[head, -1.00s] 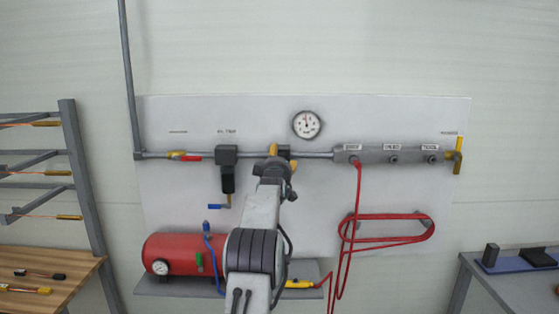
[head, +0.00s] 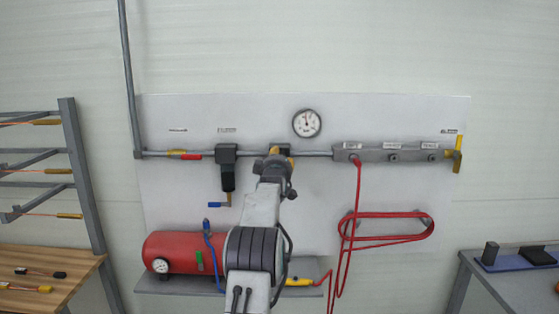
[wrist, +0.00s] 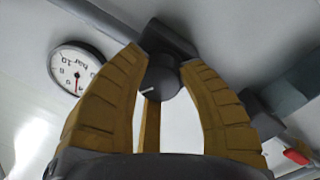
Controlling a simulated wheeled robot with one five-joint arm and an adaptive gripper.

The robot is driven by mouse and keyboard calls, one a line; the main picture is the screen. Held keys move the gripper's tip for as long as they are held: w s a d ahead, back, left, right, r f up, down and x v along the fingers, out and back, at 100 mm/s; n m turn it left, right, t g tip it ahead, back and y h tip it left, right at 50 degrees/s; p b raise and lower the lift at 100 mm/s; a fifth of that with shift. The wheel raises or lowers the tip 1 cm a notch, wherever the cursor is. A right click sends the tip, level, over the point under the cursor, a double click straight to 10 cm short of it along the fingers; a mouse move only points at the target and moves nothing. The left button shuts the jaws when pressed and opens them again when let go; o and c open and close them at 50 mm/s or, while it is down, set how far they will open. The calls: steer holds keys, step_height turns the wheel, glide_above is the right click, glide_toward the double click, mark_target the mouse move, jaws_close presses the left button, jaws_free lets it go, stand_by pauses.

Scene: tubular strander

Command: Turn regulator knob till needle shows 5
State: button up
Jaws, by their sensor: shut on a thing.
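The dark round regulator knob (wrist: 160,78) with a pale mark sits between my yellow fingers in the wrist view. My gripper (wrist: 163,62) is shut on it. In the head view my gripper (head: 275,152) is at the regulator on the pipe, and my arm hides the knob. The white pressure gauge (head: 307,124) is on the panel above and right of my gripper. Its needle points about straight up there. The gauge also shows at the left of the wrist view (wrist: 75,70), tilted, with its red needle pointing down in the picture. The exact reading is too small to tell.
A filter with a blue handle (head: 228,178) hangs left of my gripper. The manifold (head: 375,153) with a red hose (head: 385,240) is to the right. A red tank (head: 180,253) stands below left.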

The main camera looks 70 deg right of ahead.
steer(key=shift+f+b, duration=0.15)
steer(key=shift+b, duration=0.55)
steer(key=shift+m, duration=0.4)
steer(key=o, duration=1.2)
steer(key=shift+a, duration=0.1)
steer(key=v, duration=1.1)
steer(key=shift+a, duration=0.35)
stand_by(1.7)
